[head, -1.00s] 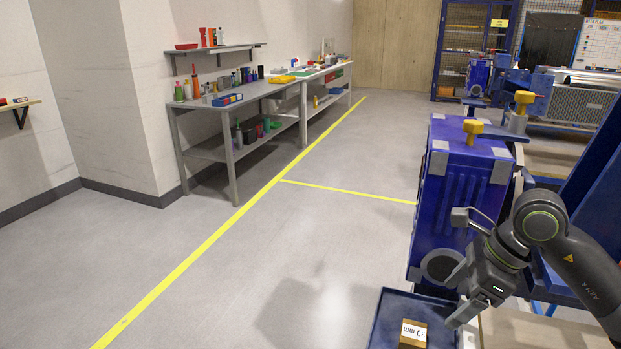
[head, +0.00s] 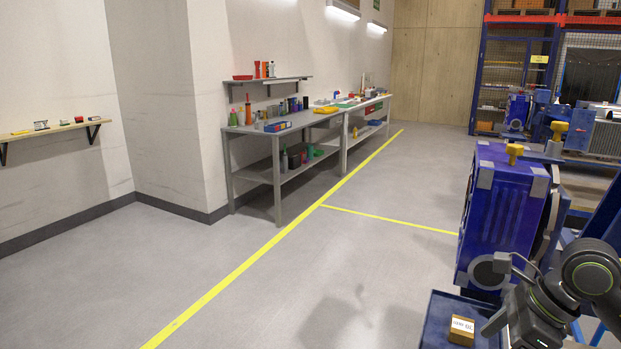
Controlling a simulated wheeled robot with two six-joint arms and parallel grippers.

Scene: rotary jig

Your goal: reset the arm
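My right arm comes in at the lower right. Its dark grey gripper (head: 494,322) points down and left, beside the blue tray (head: 433,325) and below the blue jig block (head: 503,215). I cannot tell whether its fingers are open or shut; nothing is visible between them. The blue block has grey corner plates, a yellow knob (head: 514,152) on top and a dark round port (head: 487,273) low on its face. A small brown box with a white label (head: 462,329) stands in the tray. My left gripper is not in view.
Grey workbenches (head: 277,150) with bottles and tools stand along the left wall. A small wall shelf (head: 55,131) is at far left. Yellow lines (head: 270,243) mark the floor, which is clear between benches and jig. Blue racking (head: 478,70) stands at the back right.

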